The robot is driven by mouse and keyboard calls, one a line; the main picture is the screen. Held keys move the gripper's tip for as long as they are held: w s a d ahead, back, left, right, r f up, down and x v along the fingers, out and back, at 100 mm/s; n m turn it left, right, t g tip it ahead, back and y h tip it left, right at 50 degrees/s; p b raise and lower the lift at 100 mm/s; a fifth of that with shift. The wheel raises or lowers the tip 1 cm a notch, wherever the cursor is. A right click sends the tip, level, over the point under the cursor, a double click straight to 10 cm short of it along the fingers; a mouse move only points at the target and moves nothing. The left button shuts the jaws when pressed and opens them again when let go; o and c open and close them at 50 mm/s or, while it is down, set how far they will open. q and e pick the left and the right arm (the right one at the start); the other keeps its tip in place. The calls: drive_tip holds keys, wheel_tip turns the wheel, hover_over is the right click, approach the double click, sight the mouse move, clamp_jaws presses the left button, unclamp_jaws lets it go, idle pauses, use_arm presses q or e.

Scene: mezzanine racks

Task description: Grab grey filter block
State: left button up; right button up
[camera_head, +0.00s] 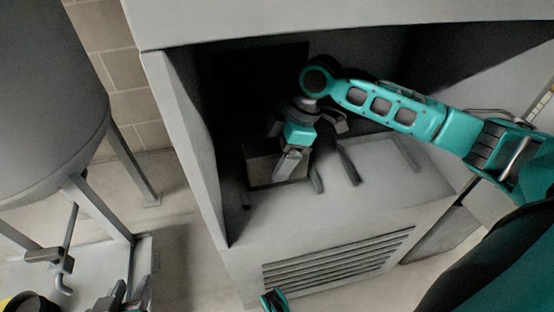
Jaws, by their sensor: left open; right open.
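A grey block (260,171), which looks like the filter block, sits inside the open cabinet at the left of its floor. Its right part is hidden behind my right gripper (287,168). My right gripper reaches in from the right, points down and is open over the block. I cannot tell whether its fingers touch the block. My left gripper (126,293) is at the bottom edge, left of the cabinet, only partly in view, open and away from the block.
The grey cabinet (188,135) has a left side wall, a top panel and a slatted vent (340,262) in front. Upright dividers (348,166) stand right of the block. A large grey tank (45,110) on legs stands at the left.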

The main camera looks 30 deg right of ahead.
drive_tip(key=shift+f, duration=0.15)
drive_tip(key=shift+c, duration=0.2)
drive_tip(key=c, duration=1.1)
